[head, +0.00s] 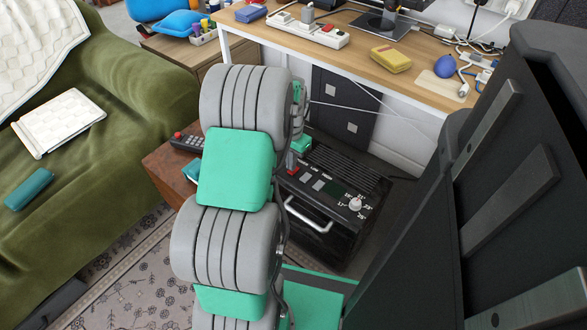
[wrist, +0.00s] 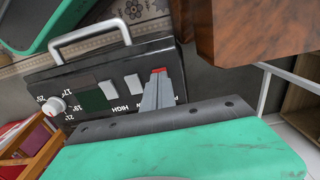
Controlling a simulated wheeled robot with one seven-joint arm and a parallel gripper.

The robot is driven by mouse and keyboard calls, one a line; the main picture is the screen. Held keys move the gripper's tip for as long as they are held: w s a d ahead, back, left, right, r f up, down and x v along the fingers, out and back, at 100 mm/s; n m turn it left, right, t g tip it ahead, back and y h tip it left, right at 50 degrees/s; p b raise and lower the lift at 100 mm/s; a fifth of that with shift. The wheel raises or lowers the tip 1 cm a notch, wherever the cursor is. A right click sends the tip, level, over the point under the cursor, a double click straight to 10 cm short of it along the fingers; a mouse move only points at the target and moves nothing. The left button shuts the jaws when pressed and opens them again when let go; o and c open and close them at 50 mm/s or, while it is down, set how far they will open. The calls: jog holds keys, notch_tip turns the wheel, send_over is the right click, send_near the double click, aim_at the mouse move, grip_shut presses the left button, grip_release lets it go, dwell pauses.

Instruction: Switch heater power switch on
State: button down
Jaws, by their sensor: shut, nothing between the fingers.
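The black heater (head: 345,160) stands on the floor under the desk, with its control panel facing up. Its red power switch (head: 292,171) is at the left end of the panel, beside lighter switches and a white dial (head: 355,203). In the wrist view the red switch (wrist: 159,70) shows just past the fingertips. My gripper (wrist: 157,82) is shut and empty, its tips at or just over the red switch; I cannot tell whether they touch. In the head view my gripper (head: 291,162) is partly hidden by my arm. The switch is mostly covered, so its position is unclear.
A metal handle (head: 309,217) rises from the heater's near edge. A brown wooden table (head: 164,165) holding a remote (head: 187,142) stands close on the left. The desk (head: 350,50) overhangs behind, and a green sofa (head: 120,110) fills the left side.

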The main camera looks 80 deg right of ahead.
jog(key=shift+f+b, duration=0.4)
jog(key=shift+f, duration=0.5)
jog(key=shift+r, duration=0.1)
notch_tip(320, 180, up, 7)
jog(key=p, duration=0.6)
dwell(0.3)
